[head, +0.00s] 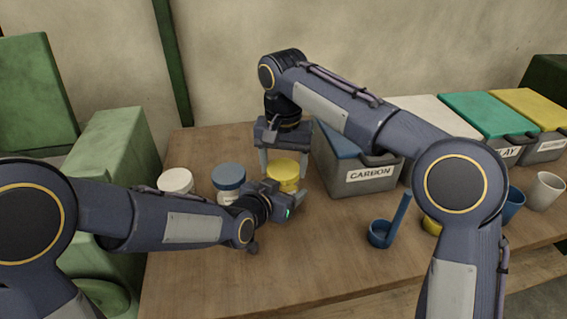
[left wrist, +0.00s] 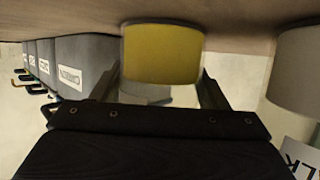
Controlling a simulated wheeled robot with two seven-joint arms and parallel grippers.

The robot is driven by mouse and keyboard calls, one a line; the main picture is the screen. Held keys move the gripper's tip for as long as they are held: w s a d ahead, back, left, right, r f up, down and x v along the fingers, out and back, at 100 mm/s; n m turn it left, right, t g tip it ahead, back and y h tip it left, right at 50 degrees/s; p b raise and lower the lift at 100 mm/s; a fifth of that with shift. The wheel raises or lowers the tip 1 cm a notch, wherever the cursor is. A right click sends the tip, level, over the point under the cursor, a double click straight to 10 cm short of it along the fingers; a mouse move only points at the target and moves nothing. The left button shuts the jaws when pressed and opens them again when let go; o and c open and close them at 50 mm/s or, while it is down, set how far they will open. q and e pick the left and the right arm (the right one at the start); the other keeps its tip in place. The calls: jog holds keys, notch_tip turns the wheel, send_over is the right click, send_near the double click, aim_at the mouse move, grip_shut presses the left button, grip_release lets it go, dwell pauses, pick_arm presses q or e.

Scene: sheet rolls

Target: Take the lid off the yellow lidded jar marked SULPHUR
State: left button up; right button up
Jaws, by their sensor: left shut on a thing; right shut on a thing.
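The yellow lidded jar (head: 287,186) stands on the table just right of the blue-lidded jar; its yellow lid (head: 283,165) shows on top. My right gripper (head: 284,166) comes down from above with its fingers on either side of the lid, shut on it. My left gripper (head: 291,203) reaches in low from the left, shut on the jar's body. In the left wrist view a yellow cylinder (left wrist: 162,53) sits between the left fingers. I cannot read the SULPHUR marking, nor tell whether there is a gap under the lid.
A blue-lidded jar (head: 229,177) and a white-lidded jar (head: 175,181) stand close on the left. A grey bin marked CARBON (head: 362,178) is close on the right, with more bins beyond. A blue scoop (head: 381,236) and cups lie front right. The front table is clear.

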jog(key=n, duration=0.5)
jog(key=o, duration=1.1)
jog(key=shift+r, duration=2.3)
jog(key=shift+c, duration=0.5)
notch_tip(320, 180, up, 2)
jog(key=m, duration=0.3)
jog(key=shift+r, duration=0.1)
jog(key=shift+r+m, duration=0.45)
jog(key=shift+m, duration=0.65)
jog(key=shift+f, duration=3.85)
